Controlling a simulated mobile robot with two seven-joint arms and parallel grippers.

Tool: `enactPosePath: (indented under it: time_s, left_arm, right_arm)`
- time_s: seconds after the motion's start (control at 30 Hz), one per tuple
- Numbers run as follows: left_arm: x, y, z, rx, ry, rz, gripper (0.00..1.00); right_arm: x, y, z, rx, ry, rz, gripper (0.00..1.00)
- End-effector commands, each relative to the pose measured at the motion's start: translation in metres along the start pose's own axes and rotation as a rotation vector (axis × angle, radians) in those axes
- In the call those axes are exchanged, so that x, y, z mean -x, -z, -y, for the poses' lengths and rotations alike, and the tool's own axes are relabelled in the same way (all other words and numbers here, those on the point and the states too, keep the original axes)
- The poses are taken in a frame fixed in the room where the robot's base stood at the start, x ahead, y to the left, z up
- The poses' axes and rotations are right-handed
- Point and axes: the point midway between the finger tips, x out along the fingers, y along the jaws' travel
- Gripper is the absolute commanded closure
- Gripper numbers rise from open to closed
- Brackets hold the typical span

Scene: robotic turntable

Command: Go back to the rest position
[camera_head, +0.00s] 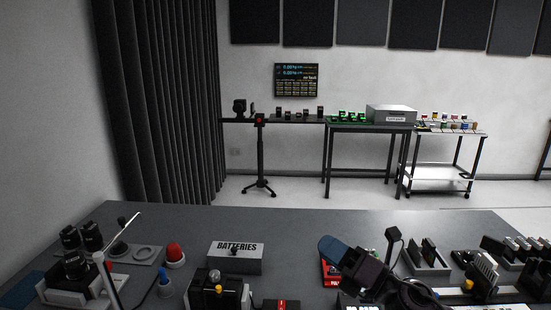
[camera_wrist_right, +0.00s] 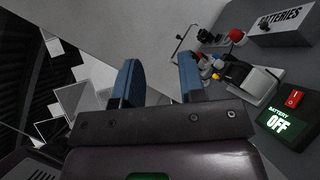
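My right gripper (camera_head: 332,248) is raised over the right-middle of the dark table (camera_head: 180,222) in the head view, its blue fingertips pointing up and left. In the right wrist view the two blue fingers of the right gripper (camera_wrist_right: 158,78) stand apart with nothing between them. It is open and empty. My left gripper is in neither view.
A grey BATTERIES box (camera_head: 235,262) stands mid-table, left of my right gripper. A red dome button (camera_head: 174,254) and small devices are at the left. Slotted holders (camera_head: 428,258) crowd the right. The table's far strip is clear. A box reading BATTERY OFF (camera_wrist_right: 280,124) shows in the wrist view.

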Motion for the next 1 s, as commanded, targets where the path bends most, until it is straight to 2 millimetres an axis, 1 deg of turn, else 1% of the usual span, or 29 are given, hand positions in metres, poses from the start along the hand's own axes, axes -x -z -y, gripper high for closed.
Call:
enactPosePath:
  time_s: [0.03,0.17,0.23,0.33,0.47,0.5,0.57,0.6,0.63,0.67,0.7,0.8,0.9,1.0]
  left_arm:
    - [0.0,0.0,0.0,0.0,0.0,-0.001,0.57]
    - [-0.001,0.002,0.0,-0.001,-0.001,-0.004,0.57]
    - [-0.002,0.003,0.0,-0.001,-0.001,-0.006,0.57]
    - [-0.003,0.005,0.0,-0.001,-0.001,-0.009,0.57]
    - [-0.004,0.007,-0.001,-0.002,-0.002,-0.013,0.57]
    - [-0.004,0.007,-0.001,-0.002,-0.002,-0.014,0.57]
    - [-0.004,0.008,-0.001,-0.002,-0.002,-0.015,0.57]
    - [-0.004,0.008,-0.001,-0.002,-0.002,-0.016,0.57]
    - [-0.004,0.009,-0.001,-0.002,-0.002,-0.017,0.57]
    - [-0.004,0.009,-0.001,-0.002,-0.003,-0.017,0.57]
    - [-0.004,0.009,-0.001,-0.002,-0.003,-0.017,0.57]
    - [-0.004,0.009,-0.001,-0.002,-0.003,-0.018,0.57]
    - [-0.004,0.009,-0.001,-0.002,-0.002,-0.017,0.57]
    - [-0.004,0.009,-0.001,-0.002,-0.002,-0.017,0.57]
  right_arm:
    - [0.009,-0.002,0.002,-0.101,0.024,0.096,0.63]
    - [0.039,-0.012,0.014,-0.356,0.101,0.339,0.63]
    - [0.059,-0.015,0.024,-0.492,0.151,0.469,0.63]
    - [0.092,-0.013,0.039,-0.683,0.229,0.651,0.63]
    - [0.141,0.0,0.059,-0.927,0.345,0.883,0.63]
    - [0.157,0.006,0.064,-1.0,0.384,0.953,0.63]
    - [0.181,0.019,0.071,-1.107,0.445,1.057,0.63]
    - [0.198,0.028,0.074,-1.178,0.486,1.127,0.63]
    - [0.21,0.036,0.077,-1.23,0.52,1.177,0.63]
    - [0.222,0.044,0.078,-1.282,0.553,1.229,0.63]
    - [0.238,0.056,0.079,-1.348,0.599,1.296,0.63]
    - [0.273,0.086,0.077,-1.495,0.706,1.444,0.63]
    - [0.298,0.11,0.071,-1.6,0.793,1.553,0.63]
    - [0.316,0.128,0.065,-1.673,0.863,1.632,0.63]
